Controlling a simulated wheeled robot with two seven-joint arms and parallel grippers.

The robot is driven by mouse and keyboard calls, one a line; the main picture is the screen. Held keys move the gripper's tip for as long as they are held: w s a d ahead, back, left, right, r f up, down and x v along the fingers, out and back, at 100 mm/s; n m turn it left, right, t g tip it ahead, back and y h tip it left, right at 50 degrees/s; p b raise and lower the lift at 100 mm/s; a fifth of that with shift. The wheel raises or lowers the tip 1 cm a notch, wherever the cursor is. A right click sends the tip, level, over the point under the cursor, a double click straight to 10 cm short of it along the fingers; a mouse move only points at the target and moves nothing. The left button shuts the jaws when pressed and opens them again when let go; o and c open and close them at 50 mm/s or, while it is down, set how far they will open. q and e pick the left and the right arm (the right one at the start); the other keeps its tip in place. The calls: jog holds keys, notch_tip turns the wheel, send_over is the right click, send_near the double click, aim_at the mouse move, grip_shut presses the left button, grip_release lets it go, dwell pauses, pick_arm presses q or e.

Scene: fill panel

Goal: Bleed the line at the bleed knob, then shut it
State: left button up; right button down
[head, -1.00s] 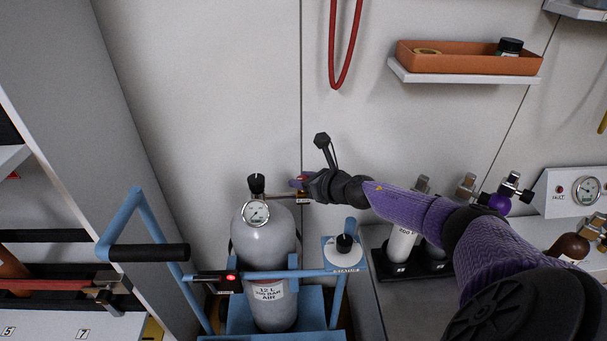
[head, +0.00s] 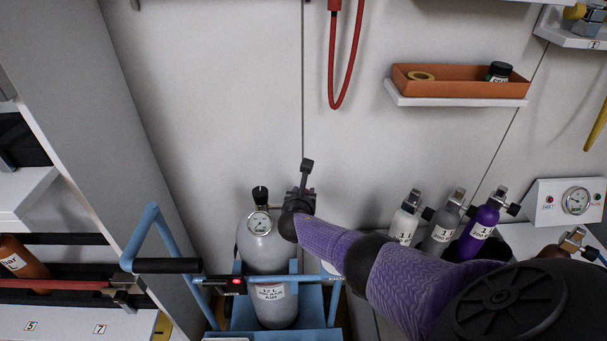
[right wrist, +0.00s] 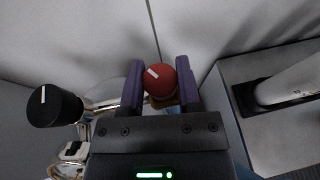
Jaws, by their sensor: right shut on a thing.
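The grey air cylinder (head: 265,247) stands upright in a blue trolley, with a round gauge (head: 260,223) and a black knob (head: 261,194) on top. In the right wrist view, a red knob with a white mark (right wrist: 160,79) sits on a brass fitting to the right of the black knob (right wrist: 55,106), which also has a white mark. My right gripper (right wrist: 160,88) is shut on the red knob, one purple finger on each side. In the head view my own wrist hides the red knob and the fingertips. My left gripper is out of view.
The trolley's blue handle (head: 146,235) rises at the left. Several small cylinders, one purple (head: 484,226), stand to the right near my arm. An orange tray (head: 460,88) sits on a wall shelf, and a red hose (head: 334,75) hangs above.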

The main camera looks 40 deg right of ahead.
jog(key=shift+f+m+g+h+b, duration=0.25)
jog(key=shift+m+g+h+b, duration=0.4)
jog(key=shift+m+g, duration=0.2)
jog(key=m+g+b, duration=0.2)
jog(key=m+g+h+b, duration=0.1)
jog(key=m+g+b, duration=0.1)
jog(key=shift+h+b, duration=0.25)
jog(key=shift+b, duration=0.05)
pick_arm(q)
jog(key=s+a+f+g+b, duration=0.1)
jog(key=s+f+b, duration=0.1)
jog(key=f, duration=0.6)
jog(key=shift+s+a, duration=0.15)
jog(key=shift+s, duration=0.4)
pick_arm(e)
jog(key=shift+r+m+g+h, duration=0.2)
jog(key=shift+m+g+h, duration=0.1)
jog(key=shift+m+g, duration=0.65)
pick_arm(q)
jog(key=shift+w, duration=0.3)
pick_arm(e)
jog(key=shift+r, duration=0.1)
jog(key=shift+c, duration=1.5)
grip_release()
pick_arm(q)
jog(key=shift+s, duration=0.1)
